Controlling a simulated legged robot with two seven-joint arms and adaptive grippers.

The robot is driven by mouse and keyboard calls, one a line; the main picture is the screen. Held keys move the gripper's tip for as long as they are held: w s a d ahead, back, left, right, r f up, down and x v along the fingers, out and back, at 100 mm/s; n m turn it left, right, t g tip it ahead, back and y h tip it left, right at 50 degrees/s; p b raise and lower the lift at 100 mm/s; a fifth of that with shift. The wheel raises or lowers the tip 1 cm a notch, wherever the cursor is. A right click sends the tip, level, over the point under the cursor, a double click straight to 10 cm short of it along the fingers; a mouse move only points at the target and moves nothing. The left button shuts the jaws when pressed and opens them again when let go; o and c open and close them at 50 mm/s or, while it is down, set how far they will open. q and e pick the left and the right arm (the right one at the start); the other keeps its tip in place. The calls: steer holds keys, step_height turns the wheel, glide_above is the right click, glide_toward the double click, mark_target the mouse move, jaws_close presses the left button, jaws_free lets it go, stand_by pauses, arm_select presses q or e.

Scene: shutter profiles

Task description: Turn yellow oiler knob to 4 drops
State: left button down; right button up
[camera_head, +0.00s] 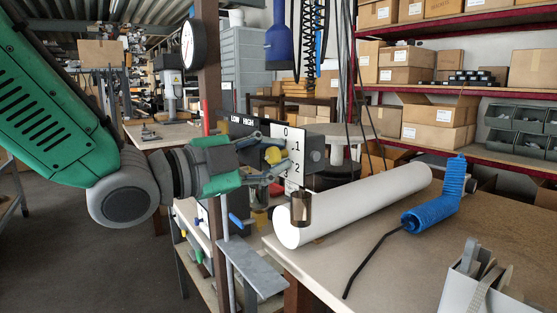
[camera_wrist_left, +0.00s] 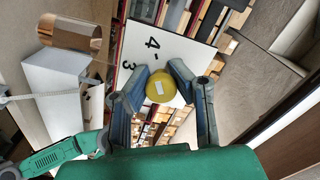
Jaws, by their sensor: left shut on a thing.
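The yellow oiler knob (camera_wrist_left: 160,87) is round with a small pale mark on its face, between the two blue-grey fingers of my left gripper (camera_wrist_left: 161,84) in the left wrist view. The fingers are shut on its sides. A white plate (camera_wrist_left: 170,50) behind it carries the digits 4 and 3. In the head view the knob (camera_head: 273,155) shows in front of the plate (camera_head: 308,137), where low digits from 0 are readable. My left gripper (camera_head: 280,172) reaches it from the left. The knob's exact setting cannot be read. My right gripper is not in view.
A blue coiled hose (camera_head: 432,208) lies on the brown table (camera_head: 400,260). A dark post (camera_head: 208,70) with a gauge (camera_head: 193,43) stands behind my arm.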

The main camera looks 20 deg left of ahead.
arm_select(q)
steer(key=shift+s+f, duration=0.1)
steer(key=shift+f, duration=0.25)
steer(key=c, duration=1.3)
jaws_free()
steer(key=shift+s+a+r, duration=0.15)
steer(key=shift+a+r, duration=0.05)
